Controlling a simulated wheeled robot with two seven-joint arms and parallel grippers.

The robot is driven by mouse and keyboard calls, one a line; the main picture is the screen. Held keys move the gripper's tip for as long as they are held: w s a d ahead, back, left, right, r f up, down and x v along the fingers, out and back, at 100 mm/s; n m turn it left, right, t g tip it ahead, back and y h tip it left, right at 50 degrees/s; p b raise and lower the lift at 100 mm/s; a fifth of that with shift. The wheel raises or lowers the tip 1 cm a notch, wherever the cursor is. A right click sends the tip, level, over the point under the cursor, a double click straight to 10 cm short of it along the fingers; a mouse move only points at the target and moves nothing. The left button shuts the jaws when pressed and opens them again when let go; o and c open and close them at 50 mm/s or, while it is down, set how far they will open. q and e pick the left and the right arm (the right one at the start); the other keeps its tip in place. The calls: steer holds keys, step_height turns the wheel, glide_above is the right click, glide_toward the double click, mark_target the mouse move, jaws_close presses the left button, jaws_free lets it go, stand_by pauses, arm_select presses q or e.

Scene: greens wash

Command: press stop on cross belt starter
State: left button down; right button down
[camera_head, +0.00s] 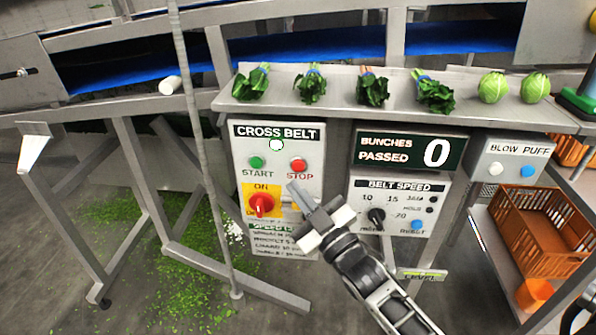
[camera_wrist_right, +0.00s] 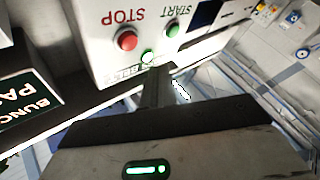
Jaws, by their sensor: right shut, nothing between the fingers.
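The cross belt starter (camera_head: 315,133) is an upright grey box labelled CROSS BELT. It has a lit white-green lamp (camera_head: 277,144), a green START button (camera_head: 256,162) and a red STOP button (camera_head: 298,165). A red rotary switch (camera_head: 262,204) on a yellow plate sits below. My right gripper (camera_head: 298,190) is shut and empty, its tip just below the STOP button in the head view. In the right wrist view the red STOP button (camera_wrist_right: 127,40) is left of the fingertips (camera_wrist_right: 156,75), apart from them in the picture. My left gripper is not in view.
A shelf (camera_head: 330,97) above carries several leafy bunches. A counter display (camera_head: 410,151) reads 0. A belt speed panel (camera_head: 397,205) and a blow puff box (camera_head: 512,161) stand to the right. Orange crates (camera_head: 540,225) are at far right. A thin grey post (camera_head: 200,150) stands left.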

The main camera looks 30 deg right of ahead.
mark_target(298, 166)
steer(key=shift+w+d, duration=0.5)
steer(key=shift+w, duration=0.2)
steer(key=shift+w+d, duration=0.5)
steer(key=shift+w, duration=0.2)
steer(key=shift+w, duration=0.15)
stand_by(1.0)
steer(key=shift+w+d, duration=0.25)
steer(key=shift+w+d+b, duration=0.25)
steer(key=shift+w+b, duration=0.1)
stand_by(0.7)
stand_by(0.3)
steer(key=shift+s+a+p, duration=0.45)
steer(key=shift+s+a, duration=0.05)
steer(key=shift+s, duration=0.25)
